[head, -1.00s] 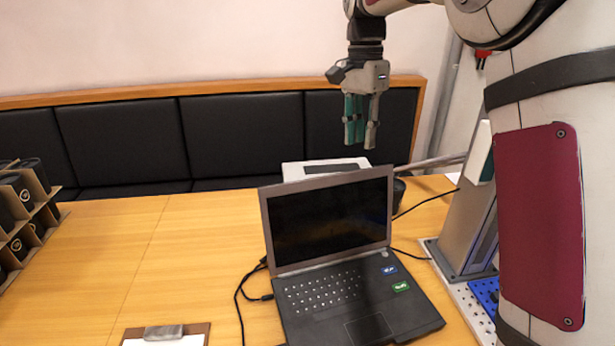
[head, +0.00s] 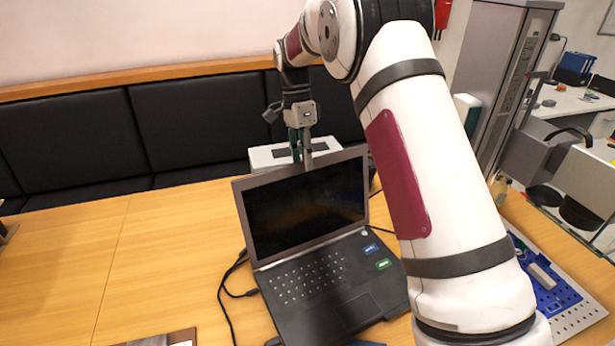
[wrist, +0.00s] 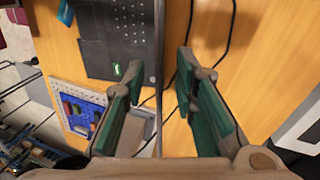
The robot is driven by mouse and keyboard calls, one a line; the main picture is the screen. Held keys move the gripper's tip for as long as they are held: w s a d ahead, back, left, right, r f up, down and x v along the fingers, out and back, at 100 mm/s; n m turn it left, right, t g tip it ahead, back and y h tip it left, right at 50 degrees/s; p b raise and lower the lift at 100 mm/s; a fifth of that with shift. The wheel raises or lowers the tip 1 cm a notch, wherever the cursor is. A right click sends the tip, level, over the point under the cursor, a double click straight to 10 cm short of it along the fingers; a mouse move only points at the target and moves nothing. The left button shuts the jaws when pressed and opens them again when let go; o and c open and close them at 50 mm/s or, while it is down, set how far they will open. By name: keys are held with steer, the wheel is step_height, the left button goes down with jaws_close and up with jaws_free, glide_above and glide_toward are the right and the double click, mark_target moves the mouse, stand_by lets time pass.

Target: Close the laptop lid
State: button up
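The laptop (head: 330,290) stands open on the wooden table, its dark screen lid (head: 305,210) raised and leaning slightly back. Its black keyboard base faces the head camera. In the wrist view my gripper (wrist: 158,88) is open, with green-padded fingers apart. The lid (wrist: 159,60) shows nearly edge-on between them, and the laptop base (wrist: 115,45) lies to the left. I cannot tell whether a finger touches the lid.
A white box-like device (head: 265,157) sits behind the laptop. Black cables (head: 233,285) run beside it on the left. A blue tray (head: 548,290) on a perforated plate is at right. A clipboard (head: 180,338) is at the front edge.

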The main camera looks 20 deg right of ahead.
mark_target(307, 183)
steer(key=x, duration=0.5)
steer(key=shift+s+f+p, duration=0.15)
steer(key=shift+f+p, duration=0.25)
steer(key=shift+c, duration=0.2)
jaws_close()
